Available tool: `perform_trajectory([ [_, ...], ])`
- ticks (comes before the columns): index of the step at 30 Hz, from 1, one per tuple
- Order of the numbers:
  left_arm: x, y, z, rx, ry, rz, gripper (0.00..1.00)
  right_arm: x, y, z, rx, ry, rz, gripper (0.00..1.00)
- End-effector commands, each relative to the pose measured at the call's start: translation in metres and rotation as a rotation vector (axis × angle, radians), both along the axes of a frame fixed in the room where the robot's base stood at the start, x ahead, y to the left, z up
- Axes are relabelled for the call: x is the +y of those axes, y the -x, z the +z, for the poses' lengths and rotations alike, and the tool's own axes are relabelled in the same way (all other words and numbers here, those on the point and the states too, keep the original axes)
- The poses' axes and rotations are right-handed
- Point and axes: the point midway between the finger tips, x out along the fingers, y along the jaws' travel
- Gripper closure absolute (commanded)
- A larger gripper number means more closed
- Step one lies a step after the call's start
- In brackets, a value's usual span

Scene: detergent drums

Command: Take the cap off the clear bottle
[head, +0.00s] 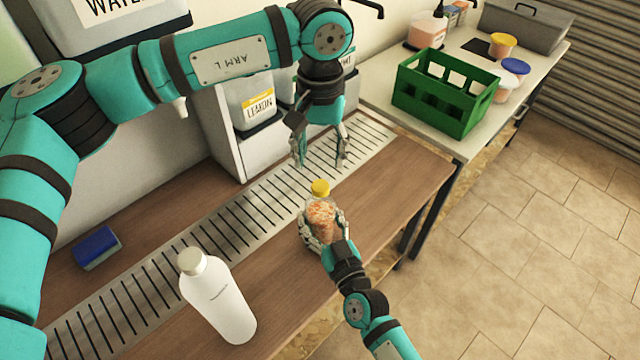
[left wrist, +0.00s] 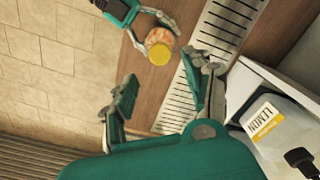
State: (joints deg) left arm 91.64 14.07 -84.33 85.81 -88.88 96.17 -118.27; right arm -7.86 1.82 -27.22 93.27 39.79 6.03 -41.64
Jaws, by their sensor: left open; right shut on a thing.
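The clear bottle (head: 321,219) has orange contents and a yellow cap (head: 320,188). It stands upright on the wooden counter, in front of the slotted metal strip. My right gripper (head: 322,232) is shut around the bottle's body. My left gripper (head: 321,163) is open and empty, pointing down above and behind the cap, apart from it. In the left wrist view the yellow cap (left wrist: 160,53) shows beyond the open fingers of my left gripper (left wrist: 163,100), and my right gripper (left wrist: 150,35) is at the bottle. The cap is on the bottle.
A white bottle (head: 218,297) stands on the counter at the front left. A blue sponge (head: 97,247) lies at the far left. A container labelled LEMON (head: 253,107) stands behind the slotted strip (head: 230,217). A green crate (head: 444,92) is on the side table.

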Motion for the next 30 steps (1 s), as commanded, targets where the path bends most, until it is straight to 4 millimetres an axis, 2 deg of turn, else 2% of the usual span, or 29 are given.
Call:
perform_trajectory([
  [6,-0.001,0.000,-0.001,0.001,0.002,-0.372,0.49,0.000,0.000,0.000,0.001,0.000,0.000,1.00],
  [12,0.000,0.000,-0.002,0.001,0.000,-0.579,0.49,0.000,0.000,0.000,0.001,0.000,0.000,1.00],
  [17,0.000,0.000,-0.015,0.004,-0.001,-0.612,0.49,0.000,0.000,0.000,0.001,0.000,0.000,1.00],
  [24,0.000,0.001,-0.053,0.005,-0.001,-0.609,0.49,0.000,0.000,0.000,0.001,0.000,0.000,1.00],
  [30,0.000,0.000,-0.074,0.002,-0.001,-0.608,0.49,0.000,0.000,0.000,0.001,0.000,0.000,1.00],
])
